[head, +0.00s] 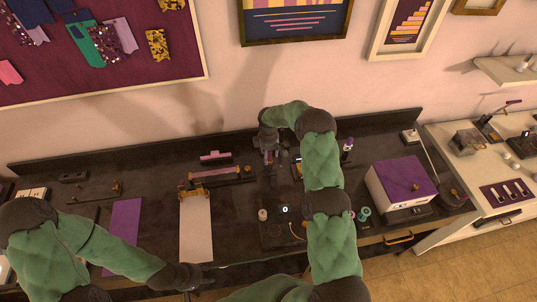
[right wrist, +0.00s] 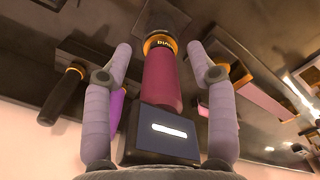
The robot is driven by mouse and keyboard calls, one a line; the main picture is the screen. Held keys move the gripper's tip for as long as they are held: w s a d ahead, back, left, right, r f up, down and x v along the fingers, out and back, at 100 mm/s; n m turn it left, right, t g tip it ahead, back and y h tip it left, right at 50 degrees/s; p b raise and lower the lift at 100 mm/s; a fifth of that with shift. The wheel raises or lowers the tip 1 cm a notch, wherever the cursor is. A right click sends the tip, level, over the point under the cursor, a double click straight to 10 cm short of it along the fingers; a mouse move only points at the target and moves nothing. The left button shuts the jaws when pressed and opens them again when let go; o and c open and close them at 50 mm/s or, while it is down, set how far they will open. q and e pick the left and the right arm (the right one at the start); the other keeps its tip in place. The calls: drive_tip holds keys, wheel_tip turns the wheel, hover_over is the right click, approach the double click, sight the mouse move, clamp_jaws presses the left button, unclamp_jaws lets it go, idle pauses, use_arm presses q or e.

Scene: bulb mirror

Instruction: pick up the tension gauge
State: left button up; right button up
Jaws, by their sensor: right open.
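In the right wrist view a device with a maroon cylindrical body (right wrist: 163,85), an orange-and-black lettered ring and a dark box with a lit white bar fits the tension gauge; I cannot read a label naming it. My right gripper (right wrist: 161,58) is open, one pale finger on each side of this body, with gaps visible. In the head view my right gripper (head: 269,152) is at the back of the dark bench, and it largely hides the device. My left gripper (head: 188,280) is at the bench's front edge, too small to tell its jaws.
On the dark bench (head: 150,214) lie a purple mat (head: 123,222), a white sheet (head: 196,228) and a pink-and-black bar tool (head: 215,175). A purple-topped white box (head: 402,182) stands right of my right arm. The wall is close behind the gripper.

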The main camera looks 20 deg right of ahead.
clamp_jaws()
drive_tip(key=shift+r, duration=0.1)
wheel_tip(320, 180, up, 10)
drive_tip(key=shift+f+b, duration=0.1)
drive_tip(key=shift+b, duration=0.6)
